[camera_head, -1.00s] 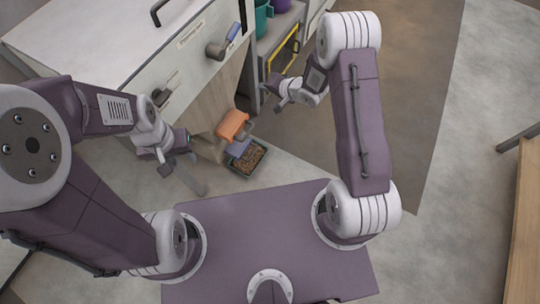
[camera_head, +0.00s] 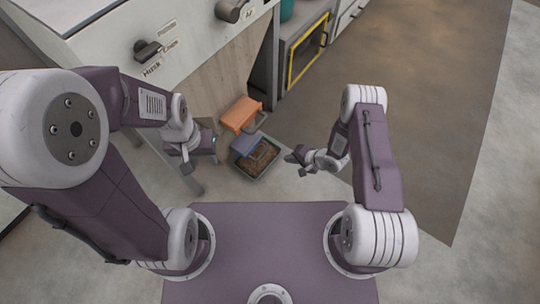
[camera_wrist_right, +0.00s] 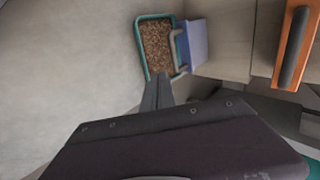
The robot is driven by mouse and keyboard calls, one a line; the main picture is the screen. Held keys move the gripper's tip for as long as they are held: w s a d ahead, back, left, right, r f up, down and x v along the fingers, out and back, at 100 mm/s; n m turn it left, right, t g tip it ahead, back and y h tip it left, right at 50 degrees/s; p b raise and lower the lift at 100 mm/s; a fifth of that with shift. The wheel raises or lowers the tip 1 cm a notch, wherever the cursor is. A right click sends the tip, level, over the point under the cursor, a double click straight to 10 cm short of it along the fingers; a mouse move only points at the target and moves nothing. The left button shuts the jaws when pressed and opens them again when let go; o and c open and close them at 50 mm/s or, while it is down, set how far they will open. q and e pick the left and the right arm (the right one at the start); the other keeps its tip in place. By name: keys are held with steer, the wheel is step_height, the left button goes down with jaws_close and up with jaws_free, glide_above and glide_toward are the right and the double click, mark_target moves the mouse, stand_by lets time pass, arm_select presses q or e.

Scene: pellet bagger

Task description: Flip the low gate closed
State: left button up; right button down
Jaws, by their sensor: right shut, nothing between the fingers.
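The blue flap (camera_head: 248,144), with a grey handle loop, is the lower of two gates on the machine and hangs over a pellet bin. I take it as the low gate. It also shows in the right wrist view (camera_wrist_right: 195,42). The orange flap (camera_head: 240,113) sits above it, and its orange part shows in the right wrist view (camera_wrist_right: 292,48). My right gripper (camera_head: 291,157) is right of the bin, apart from the blue flap. Its fingers are shut and empty in the wrist view (camera_wrist_right: 158,92). My left gripper (camera_head: 187,158) is left of the flaps; its finger opening is unclear.
A green-rimmed bin of brown pellets (camera_head: 262,167) stands on the floor under the blue flap. The white machine (camera_head: 110,35) has dark knobs on its front. A yellow-framed cabinet door (camera_head: 308,50) is behind. The brown floor on the right (camera_head: 430,110) is clear.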

arm_select(q)
step_height(320, 180, down, 10)
steer(key=b, duration=0.9)
steer(key=shift+r, duration=0.25)
arm_select(e)
steer(key=w+a+r+x, duration=0.1)
steer(key=x, duration=1.2)
steer(key=shift+a+r, duration=0.25)
steer(key=shift+a, duration=0.05)
steer(key=shift+w, duration=0.15)
